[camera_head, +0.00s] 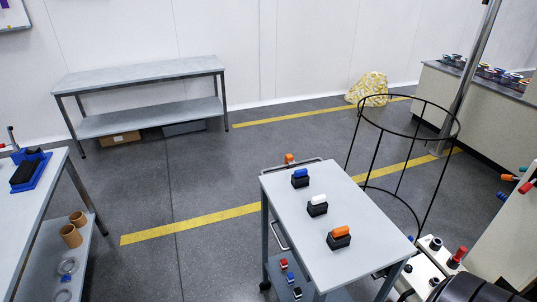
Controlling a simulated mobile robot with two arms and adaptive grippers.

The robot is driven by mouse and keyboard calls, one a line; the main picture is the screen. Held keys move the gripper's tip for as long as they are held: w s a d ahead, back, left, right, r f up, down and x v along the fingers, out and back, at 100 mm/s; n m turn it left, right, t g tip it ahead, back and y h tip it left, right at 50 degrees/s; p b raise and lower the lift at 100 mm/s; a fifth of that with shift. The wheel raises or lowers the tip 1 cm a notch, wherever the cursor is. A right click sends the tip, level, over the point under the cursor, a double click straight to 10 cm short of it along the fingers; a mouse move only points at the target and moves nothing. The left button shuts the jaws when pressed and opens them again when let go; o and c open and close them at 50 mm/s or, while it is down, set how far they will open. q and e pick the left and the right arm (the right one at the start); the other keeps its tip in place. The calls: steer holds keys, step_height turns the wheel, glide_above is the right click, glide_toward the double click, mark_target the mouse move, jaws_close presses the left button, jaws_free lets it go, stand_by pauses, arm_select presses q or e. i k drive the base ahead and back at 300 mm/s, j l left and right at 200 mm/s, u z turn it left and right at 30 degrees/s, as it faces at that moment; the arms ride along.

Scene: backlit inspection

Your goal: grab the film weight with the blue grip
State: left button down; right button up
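A film weight with a blue grip (300,175) stands at the far end of the grey cart top (285,222). Its base is black. Nearer along the same top stand a weight with a white grip (317,203) and one with an orange grip (339,236). Small red-topped (284,264) and blue-topped (291,278) pieces sit on the cart's lower shelf; they are too small to make out well. Neither of my grippers shows in the head view. A dark rounded part at the bottom right may be mine.
A black wire hoop frame (434,183) stands right of the cart. A table with a blue tray (43,163) is at the left. A grey bench (140,77) stands by the back wall. Floor between the left table and cart is clear.

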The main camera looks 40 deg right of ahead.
mark_target(300, 179)
steer(key=i+j+z, duration=0.15)
steer(key=i+z, duration=0.3)
steer(key=i, duration=0.15)
steer(key=i+j+z, duration=0.35)
steer(key=i+z, duration=0.15)
steer(key=i+j+z, duration=0.45)
steer(key=i+j, duration=0.15)
